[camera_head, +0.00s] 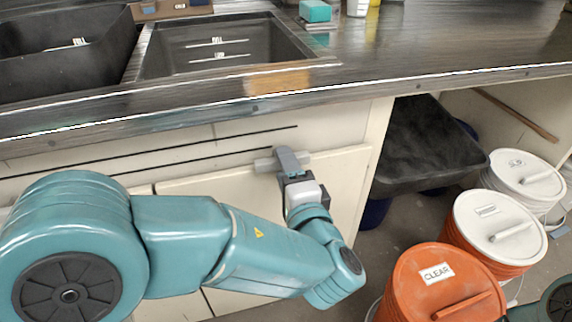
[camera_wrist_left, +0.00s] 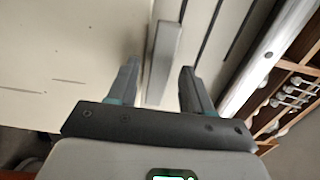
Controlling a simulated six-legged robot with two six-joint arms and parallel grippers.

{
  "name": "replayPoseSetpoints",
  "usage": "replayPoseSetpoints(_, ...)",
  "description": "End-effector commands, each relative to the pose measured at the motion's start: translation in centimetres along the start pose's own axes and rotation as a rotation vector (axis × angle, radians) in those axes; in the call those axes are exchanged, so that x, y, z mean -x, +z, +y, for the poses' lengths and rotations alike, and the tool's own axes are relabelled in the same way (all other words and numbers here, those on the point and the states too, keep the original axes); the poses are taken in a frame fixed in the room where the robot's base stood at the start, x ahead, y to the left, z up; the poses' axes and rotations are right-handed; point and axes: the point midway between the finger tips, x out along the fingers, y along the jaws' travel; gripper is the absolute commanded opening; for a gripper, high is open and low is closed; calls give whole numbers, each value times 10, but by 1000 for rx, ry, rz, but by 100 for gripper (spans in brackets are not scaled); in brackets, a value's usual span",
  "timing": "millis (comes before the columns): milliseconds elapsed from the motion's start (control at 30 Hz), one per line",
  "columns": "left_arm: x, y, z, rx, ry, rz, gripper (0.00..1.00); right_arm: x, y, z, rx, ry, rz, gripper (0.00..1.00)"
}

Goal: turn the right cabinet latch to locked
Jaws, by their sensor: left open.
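The right cabinet latch (camera_head: 264,165) is a short light grey bar on the cream cabinet door (camera_head: 335,180) below the counter. It lies about level in the head view, with an end showing on each side of my left gripper (camera_head: 290,162). My left gripper is open at the latch, and its dark finger hides the bar's middle. In the left wrist view, the latch bar (camera_wrist_left: 164,58) stands between the two spread fingers of the left gripper (camera_wrist_left: 159,70), with gaps beside it. Contact cannot be told. My right gripper is not in view.
The counter edge (camera_head: 200,110) runs just above the latch. Black sinks (camera_head: 220,45) are set in the counter. To the right of the door are an open bay with a black tub (camera_head: 425,145), an orange bucket labelled CLEAR (camera_head: 410,295) and white-lidded buckets (camera_head: 480,210).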

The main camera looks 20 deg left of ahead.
Motion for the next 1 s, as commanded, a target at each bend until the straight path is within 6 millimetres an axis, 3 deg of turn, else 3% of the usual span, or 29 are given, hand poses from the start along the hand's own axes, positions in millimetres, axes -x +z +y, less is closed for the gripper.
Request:
replayPoseSetpoints(200, 1, 0, 0, 0, 0, 0, 50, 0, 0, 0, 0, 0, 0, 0)
replayPoseSetpoints(233, 1, 0, 0, 0, 0, 0, 44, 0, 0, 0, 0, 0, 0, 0)
replayPoseSetpoints(367, 1, 0, 0, 0, 0, 0, 1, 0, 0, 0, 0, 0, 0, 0)
replayPoseSetpoints(733, -1, 0, -1, -38, 0, 0, 0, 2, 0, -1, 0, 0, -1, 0)
replayPoseSetpoints(1000, -2, 0, -2, -204, -1, 0, 0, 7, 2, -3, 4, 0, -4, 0)
